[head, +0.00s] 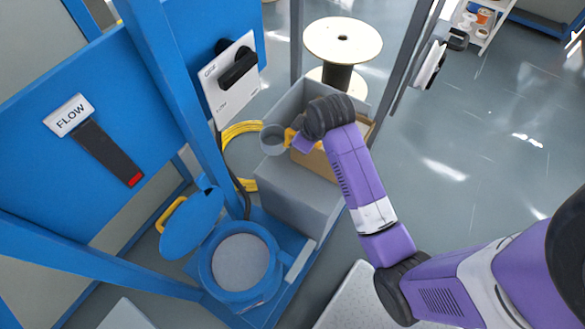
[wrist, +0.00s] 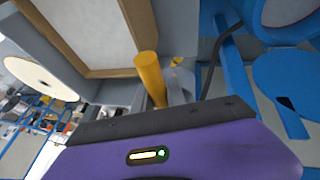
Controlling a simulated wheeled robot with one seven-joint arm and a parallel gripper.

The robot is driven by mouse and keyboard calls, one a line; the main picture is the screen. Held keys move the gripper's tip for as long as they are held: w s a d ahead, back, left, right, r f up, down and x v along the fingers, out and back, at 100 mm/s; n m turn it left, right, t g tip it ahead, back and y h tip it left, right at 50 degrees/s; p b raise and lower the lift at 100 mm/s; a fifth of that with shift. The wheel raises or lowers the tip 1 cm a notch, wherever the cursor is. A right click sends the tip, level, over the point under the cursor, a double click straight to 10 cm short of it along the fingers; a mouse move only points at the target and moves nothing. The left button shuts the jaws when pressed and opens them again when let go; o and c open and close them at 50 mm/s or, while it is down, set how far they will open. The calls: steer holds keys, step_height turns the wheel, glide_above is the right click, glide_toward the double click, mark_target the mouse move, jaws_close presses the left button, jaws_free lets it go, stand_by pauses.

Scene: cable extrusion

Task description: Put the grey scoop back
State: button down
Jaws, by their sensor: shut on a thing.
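The grey scoop (head: 272,139) is a round cup with a yellow handle. My gripper (head: 294,141) is shut on that handle, with the cup sticking out to the left, in the air over the grey box (head: 290,194). In the wrist view the yellow handle (wrist: 150,78) rises from behind the dark edge of my gripper. Part of the grey cup (wrist: 181,84) shows behind the handle. The fingertips are mostly hidden in both views.
An open wood-coloured tray (head: 318,163) sits at the grey box, partly behind my arm. A round blue hopper (head: 240,262) with its lid (head: 192,222) raised stands at lower left. A blue post, a cable spool (head: 342,40) and yellow cable (head: 240,130) are nearby.

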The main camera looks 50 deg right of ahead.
step_height(320, 180, down, 16)
steer(key=shift+r, duration=0.25)
stand_by(0.3)
steer(key=shift+f, duration=0.2)
steer(key=c, duration=1.4)
jaws_free()
steer(key=shift+o, duration=0.2)
